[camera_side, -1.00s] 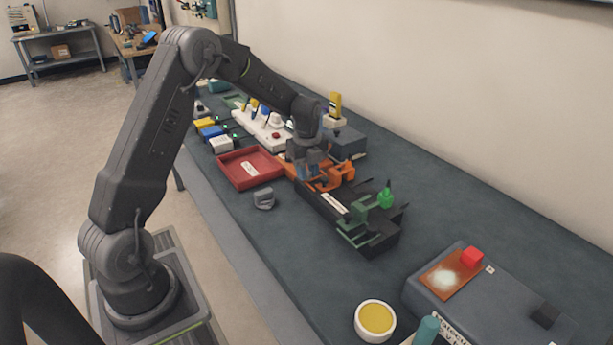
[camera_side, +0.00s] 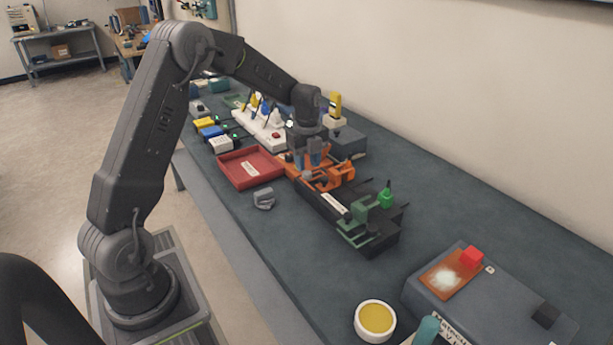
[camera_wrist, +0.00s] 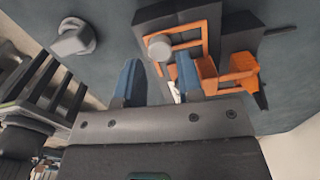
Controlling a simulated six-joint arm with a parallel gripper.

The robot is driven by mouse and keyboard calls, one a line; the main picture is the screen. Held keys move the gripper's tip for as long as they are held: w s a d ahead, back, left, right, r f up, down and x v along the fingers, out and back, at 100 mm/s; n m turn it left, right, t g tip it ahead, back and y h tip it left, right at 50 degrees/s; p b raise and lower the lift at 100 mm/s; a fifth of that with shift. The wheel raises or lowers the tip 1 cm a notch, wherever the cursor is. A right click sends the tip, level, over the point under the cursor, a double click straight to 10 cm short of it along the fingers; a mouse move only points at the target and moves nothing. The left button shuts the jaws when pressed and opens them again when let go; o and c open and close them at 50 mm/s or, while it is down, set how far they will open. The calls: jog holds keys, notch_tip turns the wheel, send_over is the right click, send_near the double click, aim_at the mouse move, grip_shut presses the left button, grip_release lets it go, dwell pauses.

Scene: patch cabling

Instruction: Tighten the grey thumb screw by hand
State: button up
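A small light-grey round knob, apparently the thumb screw (camera_wrist: 159,47), sits at the edge of the orange frame (camera_wrist: 187,27) in the wrist view. In the side view my gripper (camera_side: 307,162) is above the orange fixture (camera_side: 338,173), fingers pointing down. In the wrist view the two blue fingertips of my gripper (camera_wrist: 158,75) are spread apart with nothing between them. The screw's threads are hidden.
A separate grey handle-like part (camera_side: 264,199) lies on the bench, also in the wrist view (camera_wrist: 73,38). A red tray (camera_side: 232,179) stands left of the fixture. A green clamp (camera_side: 355,232) is on the dark rail's near end.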

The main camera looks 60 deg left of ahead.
jog(key=o, duration=0.6)
jog(key=shift+c, duration=0.2)
jog(key=c, duration=0.5)
